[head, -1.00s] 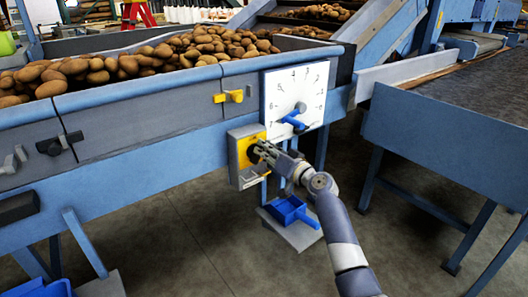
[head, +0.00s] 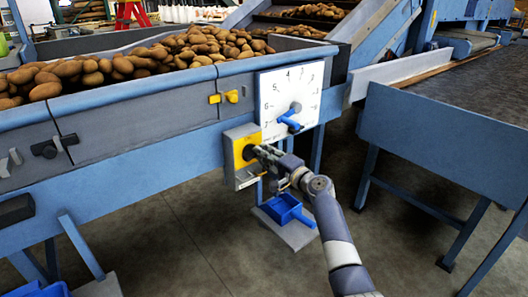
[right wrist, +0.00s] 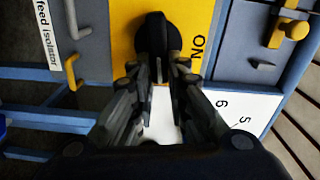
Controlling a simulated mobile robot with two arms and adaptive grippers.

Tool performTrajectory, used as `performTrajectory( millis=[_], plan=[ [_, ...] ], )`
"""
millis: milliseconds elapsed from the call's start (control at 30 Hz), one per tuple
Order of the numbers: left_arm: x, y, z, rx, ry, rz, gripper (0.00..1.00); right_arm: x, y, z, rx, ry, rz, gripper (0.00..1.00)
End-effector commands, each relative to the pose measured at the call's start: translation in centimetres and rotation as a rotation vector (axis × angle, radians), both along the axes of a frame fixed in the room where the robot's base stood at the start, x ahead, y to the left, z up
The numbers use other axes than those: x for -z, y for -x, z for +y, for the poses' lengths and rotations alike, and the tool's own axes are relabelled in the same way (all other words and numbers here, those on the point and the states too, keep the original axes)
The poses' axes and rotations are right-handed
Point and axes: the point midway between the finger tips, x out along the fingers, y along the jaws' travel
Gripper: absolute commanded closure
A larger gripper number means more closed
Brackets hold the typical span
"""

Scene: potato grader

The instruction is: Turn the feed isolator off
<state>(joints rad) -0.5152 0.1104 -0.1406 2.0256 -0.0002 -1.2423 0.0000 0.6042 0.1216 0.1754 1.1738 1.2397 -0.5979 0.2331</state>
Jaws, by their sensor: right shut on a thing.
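The feed isolator (head: 231,160) is a grey box with a yellow front plate, on the side of the blue hopper. In the right wrist view its yellow plate (right wrist: 202,18) carries a black rotary knob (right wrist: 153,32) with the word ON beside it. A "feed isolator" label (right wrist: 47,30) shows at the left. My right gripper (right wrist: 157,70) is shut on the knob's handle, with one finger on each side. In the head view my right gripper (head: 257,152) hides most of the knob, so its exact setting is unclear. My left gripper is out of view.
A white dial (head: 307,83) with a blue pointer (head: 289,122) stands just right of the isolator. A yellow latch (head: 232,96) sits above it. A blue scoop (head: 286,211) lies below. Potatoes (head: 150,62) fill the hopper. Open floor lies in front.

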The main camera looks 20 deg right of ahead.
Motion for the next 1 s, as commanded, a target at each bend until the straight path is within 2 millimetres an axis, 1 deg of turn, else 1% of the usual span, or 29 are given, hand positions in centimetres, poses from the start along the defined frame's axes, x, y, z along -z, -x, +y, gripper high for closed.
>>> performTrajectory(
  millis=[200,400,900,933,1000],
  plan=[
    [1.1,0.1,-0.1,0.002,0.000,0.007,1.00,0.4,0.0,0.0,-0.001,-0.103,0.040,1.00],
    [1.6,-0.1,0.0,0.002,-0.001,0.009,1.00,0.5,0.0,0.0,-0.001,-0.151,0.057,1.00],
    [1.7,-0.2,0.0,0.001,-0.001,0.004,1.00,0.7,0.0,0.0,-0.001,-0.169,0.064,1.00],
    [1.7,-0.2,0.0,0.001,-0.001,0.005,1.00,0.7,0.0,0.0,-0.001,-0.169,0.064,0.80],
    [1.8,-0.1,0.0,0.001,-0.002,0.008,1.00,0.6,0.0,0.0,-0.001,-0.168,0.063,0.65]
  ],
)
